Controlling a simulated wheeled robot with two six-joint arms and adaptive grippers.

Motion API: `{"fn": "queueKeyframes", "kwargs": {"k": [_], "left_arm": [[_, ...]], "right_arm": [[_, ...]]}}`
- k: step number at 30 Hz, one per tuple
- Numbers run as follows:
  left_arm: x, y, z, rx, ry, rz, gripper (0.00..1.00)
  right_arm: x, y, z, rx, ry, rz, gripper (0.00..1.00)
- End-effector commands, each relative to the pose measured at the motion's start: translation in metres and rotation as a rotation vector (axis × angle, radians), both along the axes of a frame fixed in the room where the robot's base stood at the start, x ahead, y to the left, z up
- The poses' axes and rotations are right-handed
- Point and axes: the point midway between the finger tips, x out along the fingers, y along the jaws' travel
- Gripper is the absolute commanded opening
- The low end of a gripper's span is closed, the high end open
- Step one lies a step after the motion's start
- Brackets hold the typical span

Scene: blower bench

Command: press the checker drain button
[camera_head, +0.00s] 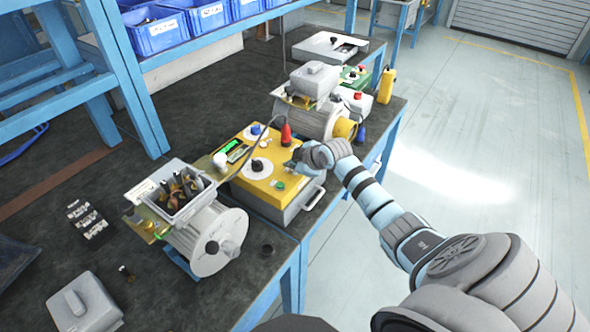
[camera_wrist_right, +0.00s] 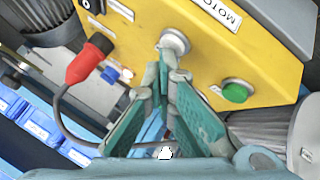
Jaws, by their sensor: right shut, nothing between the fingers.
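The checker is a yellow-topped box (camera_head: 252,187) on the bench, with black and blue knobs, a lit green display (camera_head: 236,152) and a green button (camera_head: 280,185). My right gripper (camera_head: 291,163) is over its far right part. In the wrist view the closed, empty fingertips (camera_wrist_right: 168,62) are at a round silver button (camera_wrist_right: 175,41) on the yellow panel (camera_wrist_right: 215,50). They overlap its lower edge; I cannot tell whether they touch it. The green button (camera_wrist_right: 236,92) is to the right of the fingers. Which button is the drain one is not readable. My left gripper is not in view.
A red plug (camera_wrist_right: 88,60) with a dark cable is close to the fingers, left in the wrist view. A blower with an open terminal box (camera_head: 210,238) stands in front of the checker; another motor (camera_head: 310,115) stands behind. Blue bins (camera_head: 158,33) line the shelf.

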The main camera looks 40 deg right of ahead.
Motion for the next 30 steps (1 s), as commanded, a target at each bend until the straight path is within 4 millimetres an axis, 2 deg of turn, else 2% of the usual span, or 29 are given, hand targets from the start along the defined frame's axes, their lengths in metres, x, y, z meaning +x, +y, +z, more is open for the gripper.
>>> {"fn": "queueKeyframes", "kwargs": {"k": [23,30], "left_arm": [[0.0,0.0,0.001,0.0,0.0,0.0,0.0],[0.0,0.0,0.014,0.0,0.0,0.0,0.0]], "right_arm": [[-0.001,0.0,0.0,0.0,0.003,0.0,0.0],[0.0,0.0,0.012,0.001,0.003,-0.001,0.0]]}}
